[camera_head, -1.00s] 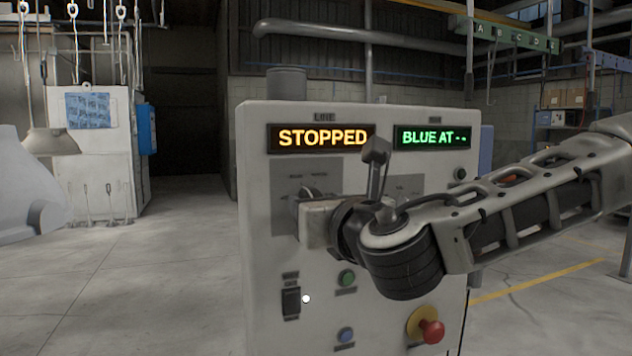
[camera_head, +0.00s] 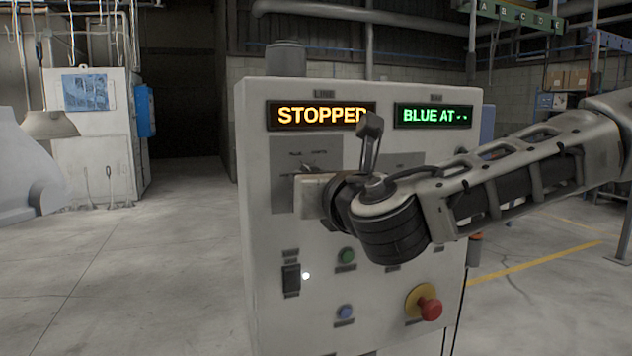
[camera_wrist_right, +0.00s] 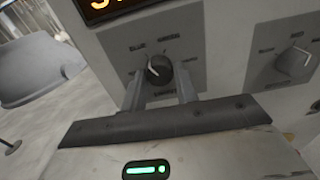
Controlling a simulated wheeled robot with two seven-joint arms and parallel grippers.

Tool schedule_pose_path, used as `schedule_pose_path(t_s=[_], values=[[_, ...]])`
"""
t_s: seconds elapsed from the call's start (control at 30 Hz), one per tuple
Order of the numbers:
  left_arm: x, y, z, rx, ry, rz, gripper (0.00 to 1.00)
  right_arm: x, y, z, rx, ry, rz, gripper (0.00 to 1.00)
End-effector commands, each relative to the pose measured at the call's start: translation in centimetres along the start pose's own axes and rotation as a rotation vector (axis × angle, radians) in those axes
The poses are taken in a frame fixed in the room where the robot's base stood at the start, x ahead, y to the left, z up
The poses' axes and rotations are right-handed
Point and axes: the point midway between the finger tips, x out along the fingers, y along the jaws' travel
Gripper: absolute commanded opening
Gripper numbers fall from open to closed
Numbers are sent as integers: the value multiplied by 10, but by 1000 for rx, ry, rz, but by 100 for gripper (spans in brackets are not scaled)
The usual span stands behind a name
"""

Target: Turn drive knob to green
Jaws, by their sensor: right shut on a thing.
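The control box (camera_head: 262,235) stands ahead, with a dark knob (camera_wrist_right: 158,70) on a grey plate under the amber "STOPPED" display (camera_head: 318,115). In the right wrist view, small labels that look like "BLUE" and "GREEN" sit above the knob. A pale pointer line shows on its face, but I cannot tell which label it marks. My right gripper (camera_wrist_right: 160,84) is shut on this knob, one finger at each side. In the head view my right gripper (camera_head: 309,180) hides most of the knob. My left gripper is out of view.
A second knob (camera_wrist_right: 297,62) sits on a plate to the right. A green display (camera_head: 433,115) reads "BLUE AT --". Below are a black switch (camera_head: 291,279), a green button (camera_head: 346,255), a blue button (camera_head: 345,312) and a red emergency stop (camera_head: 430,309).

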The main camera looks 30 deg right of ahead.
Motion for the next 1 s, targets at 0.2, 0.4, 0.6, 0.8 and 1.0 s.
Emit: schedule_pose_path(t_s=[0.2, 0.4, 0.6, 0.8, 1.0], values=[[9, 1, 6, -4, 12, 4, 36, 0, 0, -4, 111, -4, 0, 7], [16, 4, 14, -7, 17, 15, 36, 0, 0, -4, 280, -4, 0, 7], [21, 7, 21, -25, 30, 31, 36, 0, 0, -4, 469, -4, 1, 7], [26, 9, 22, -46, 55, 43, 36, 0, 1, -3, 654, -4, 2, 7], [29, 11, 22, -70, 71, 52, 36, 0, 1, -2, 812, -1, 1, 7]])
